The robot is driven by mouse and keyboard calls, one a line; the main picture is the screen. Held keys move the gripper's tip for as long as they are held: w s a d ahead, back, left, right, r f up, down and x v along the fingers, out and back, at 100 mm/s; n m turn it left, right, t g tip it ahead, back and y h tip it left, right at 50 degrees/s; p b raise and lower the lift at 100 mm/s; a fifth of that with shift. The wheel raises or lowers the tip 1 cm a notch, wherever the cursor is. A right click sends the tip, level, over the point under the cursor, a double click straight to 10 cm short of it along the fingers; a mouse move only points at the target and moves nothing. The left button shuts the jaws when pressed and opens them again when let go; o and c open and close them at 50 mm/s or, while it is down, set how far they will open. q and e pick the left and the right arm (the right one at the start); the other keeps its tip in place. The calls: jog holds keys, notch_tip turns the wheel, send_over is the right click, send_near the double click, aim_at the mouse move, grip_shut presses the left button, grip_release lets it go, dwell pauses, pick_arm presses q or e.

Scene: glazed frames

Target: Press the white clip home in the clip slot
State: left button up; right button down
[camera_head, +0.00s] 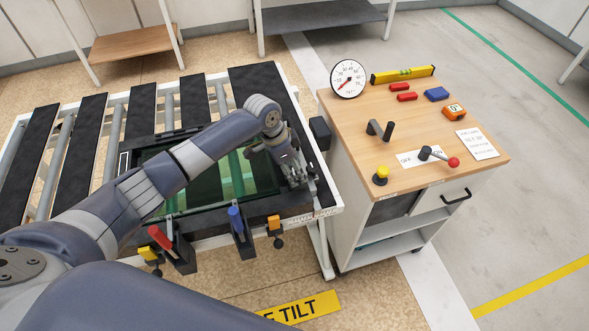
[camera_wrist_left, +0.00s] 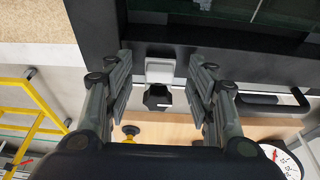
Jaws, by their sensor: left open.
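My left gripper (camera_head: 297,176) is over the right side rail of the dark glazed frame (camera_head: 215,198). In the left wrist view, its two fingers (camera_wrist_left: 162,72) are apart, with a small white clip (camera_wrist_left: 160,66) between their tips. The clip sits at the frame's dark edge (camera_wrist_left: 100,45), and no finger visibly touches it. A black angular piece (camera_wrist_left: 158,97) shows just below the clip. I cannot tell how deep the clip sits in its slot. In the head view, the gripper hides the clip. My right gripper is in neither view.
The frame rests on a roller conveyor (camera_head: 70,150). Red (camera_head: 160,238), blue (camera_head: 236,222) and orange-topped (camera_head: 274,224) fixtures line its front edge. A wooden-topped cart (camera_head: 420,110) with a dial (camera_head: 348,79), levers and a yellow knob (camera_head: 381,172) stands close on the right.

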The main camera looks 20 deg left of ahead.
pick_arm(q)
jog(key=v, duration=1.1)
dwell(0.4)
